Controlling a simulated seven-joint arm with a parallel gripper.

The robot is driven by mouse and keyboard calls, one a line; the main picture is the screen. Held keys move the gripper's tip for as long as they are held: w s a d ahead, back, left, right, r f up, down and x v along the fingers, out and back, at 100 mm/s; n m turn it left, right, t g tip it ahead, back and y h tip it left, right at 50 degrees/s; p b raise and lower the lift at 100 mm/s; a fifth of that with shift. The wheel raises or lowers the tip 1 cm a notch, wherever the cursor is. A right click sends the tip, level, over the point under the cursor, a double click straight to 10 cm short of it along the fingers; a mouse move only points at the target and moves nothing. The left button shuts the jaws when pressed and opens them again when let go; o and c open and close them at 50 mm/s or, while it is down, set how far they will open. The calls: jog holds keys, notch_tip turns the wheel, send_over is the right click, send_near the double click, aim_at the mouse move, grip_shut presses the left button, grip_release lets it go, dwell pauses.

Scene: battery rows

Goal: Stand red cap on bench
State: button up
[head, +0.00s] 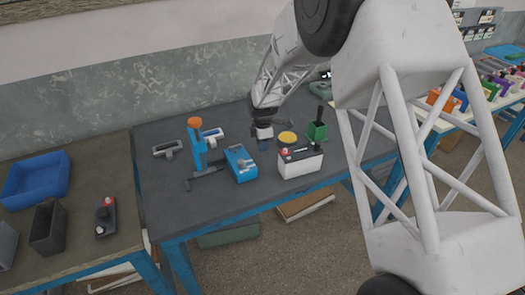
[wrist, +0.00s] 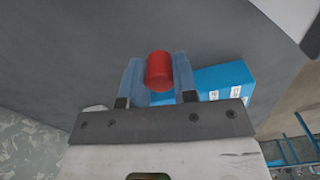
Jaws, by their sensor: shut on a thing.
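A red cap (wrist: 159,72), a short plain cylinder, sits between the fingers of my gripper (wrist: 157,66) in the wrist view. My gripper is shut on it, with one bluish finger on each side. In the head view my gripper (head: 263,143) hangs over the dark grey bench (head: 240,203), behind and right of a blue box (head: 240,165); the held cap cannot be made out there. The grey bench top also shows in the wrist view (wrist: 70,50). How high the cap is above the bench I cannot tell.
Right of my gripper stand a white battery (head: 302,165) with a dark top, a yellow round thing (head: 287,138) and a green holder (head: 317,131). A blue stand with an orange top (head: 196,135) is to the left. The bench's front-left area is clear.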

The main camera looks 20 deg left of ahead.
aim_at(263, 156)
jog(key=shift+f, duration=1.75)
jog(key=shift+f, duration=0.1)
jog(key=o, duration=0.9)
notch_tip(263, 156, up, 12)
jog(key=shift+r, duration=0.1)
